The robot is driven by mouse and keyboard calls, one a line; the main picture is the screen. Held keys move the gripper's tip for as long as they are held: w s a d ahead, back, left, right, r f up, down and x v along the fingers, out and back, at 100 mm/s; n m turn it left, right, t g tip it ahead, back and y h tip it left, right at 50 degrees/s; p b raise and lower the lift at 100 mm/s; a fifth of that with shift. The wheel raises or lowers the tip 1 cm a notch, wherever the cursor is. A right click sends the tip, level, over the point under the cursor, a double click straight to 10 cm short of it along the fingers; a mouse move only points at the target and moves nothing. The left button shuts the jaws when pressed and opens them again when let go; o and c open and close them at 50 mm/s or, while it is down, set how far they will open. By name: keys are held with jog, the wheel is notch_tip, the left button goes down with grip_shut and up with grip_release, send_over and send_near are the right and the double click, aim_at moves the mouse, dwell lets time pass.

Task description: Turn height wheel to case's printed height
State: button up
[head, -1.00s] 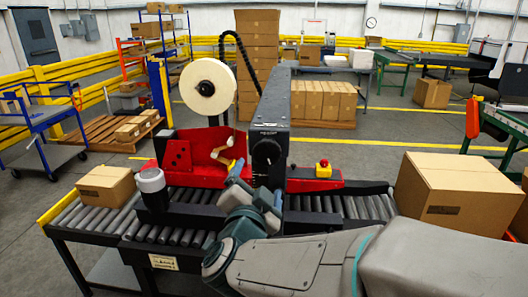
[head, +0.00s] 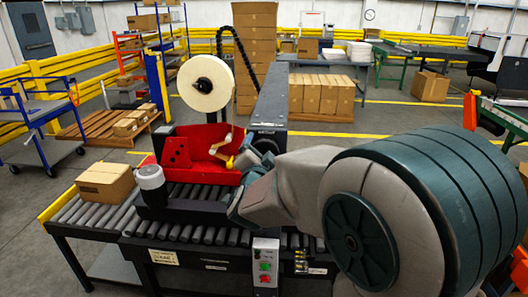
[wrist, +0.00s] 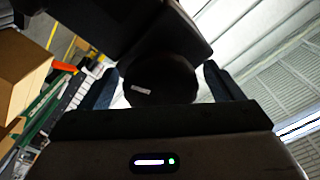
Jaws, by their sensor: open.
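The height wheel (wrist: 158,80) is a dark round knob with a small white label, in the middle of the wrist view. My gripper (wrist: 160,72) is open, one finger on each side of the wheel; I cannot tell whether they touch it. In the head view my gripper (head: 250,165) is at the black machine column (head: 268,105), and my arm hides the wheel. A small brown case (head: 105,182) sits on the rollers at the left; no printed height is readable. A large cardboard box (wrist: 20,75) shows at the left of the wrist view.
A white tape roll (head: 206,83) stands above the red machine plate (head: 195,148). A white-capped black cylinder (head: 151,180) stands near the small case. A button box (head: 265,265) with red and green buttons is at the conveyor's front. My arm covers the conveyor's right side.

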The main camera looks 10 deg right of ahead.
jog(key=shift+c, duration=0.4)
jog(key=c, duration=0.9)
jog(key=shift+n, duration=0.4)
jog(key=n, duration=0.3)
jog(key=shift+d+n, duration=0.1)
jog(key=shift+n, duration=0.2)
jog(key=n, duration=0.5)
jog(key=shift+f+n, duration=0.1)
jog(key=shift+n, duration=0.3)
jog(key=o, duration=1)
